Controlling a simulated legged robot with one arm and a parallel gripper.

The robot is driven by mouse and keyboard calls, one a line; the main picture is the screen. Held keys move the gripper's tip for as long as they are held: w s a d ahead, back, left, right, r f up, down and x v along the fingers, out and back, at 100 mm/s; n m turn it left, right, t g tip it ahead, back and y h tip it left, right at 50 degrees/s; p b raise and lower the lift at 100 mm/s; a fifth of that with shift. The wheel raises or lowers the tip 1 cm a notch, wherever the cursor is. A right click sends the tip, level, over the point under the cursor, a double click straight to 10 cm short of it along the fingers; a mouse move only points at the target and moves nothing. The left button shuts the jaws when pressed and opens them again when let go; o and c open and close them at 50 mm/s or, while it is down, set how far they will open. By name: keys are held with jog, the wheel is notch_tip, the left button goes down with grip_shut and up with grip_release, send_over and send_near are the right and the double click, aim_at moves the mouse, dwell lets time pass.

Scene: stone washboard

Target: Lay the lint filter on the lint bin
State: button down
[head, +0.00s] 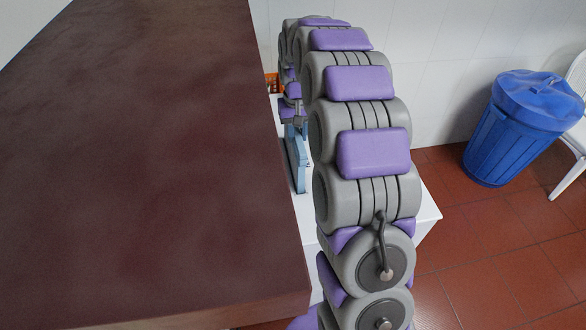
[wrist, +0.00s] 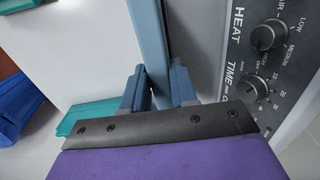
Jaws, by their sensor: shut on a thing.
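My gripper (wrist: 154,78) has its two blue-grey fingers closed around a blue-grey, bar-like edge (wrist: 150,40), which looks like the lint filter. The piece runs up out of the wrist view, so its full shape is hidden. In the head view a flat light-blue piece (head: 298,165) hangs upright beside the dark block, partly behind my arm; I cannot tell filter from fingers there. A blue lidded bin (head: 520,120) stands on the floor at the right, apart from my gripper. It may be the lint bin; no label shows.
A dark brown block (head: 140,150) fills the left. A white machine top (head: 425,205) lies under my arm. A control panel (wrist: 270,70) with knobs stands close right of my gripper. Teal pieces (wrist: 85,118) lie left. A white chair (head: 575,140) is beside the blue bin.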

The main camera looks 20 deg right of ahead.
jog(key=shift+r+p, duration=1)
jog(key=shift+r, duration=1.2)
